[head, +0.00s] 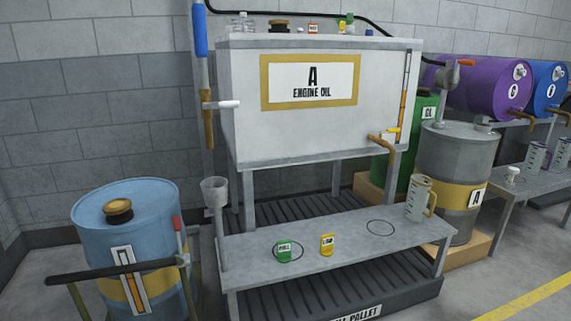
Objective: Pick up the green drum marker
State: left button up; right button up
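A small green marker (284,251) with a pale label stands on the grey metal bench (345,239), inside or at the edge of a black circle drawn on the surface. A yellow marker (327,245) stands just to its right. A second small green item (350,18) sits on top of the white engine oil tank (240,101); it is too small to tell whether it is also a marker. Neither of my grippers is in view, and nothing touches the green marker on the bench.
A measuring jug (418,199) stands at the bench's right end, and a grey funnel cup (214,190) rises at its left end. A blue drum (150,215) with a black-handled cart (75,276) stands at left. A grey drum (450,160) stands at right. Mid-bench is mostly clear.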

aim_at(284, 247)
jog(key=i+l+u, duration=0.1)
jog(key=i+l, duration=0.3)
jog(key=i, duration=0.25)
jog(key=i+l+u, duration=0.1)
jog(key=i+l, duration=0.4)
jog(key=i, duration=0.15)
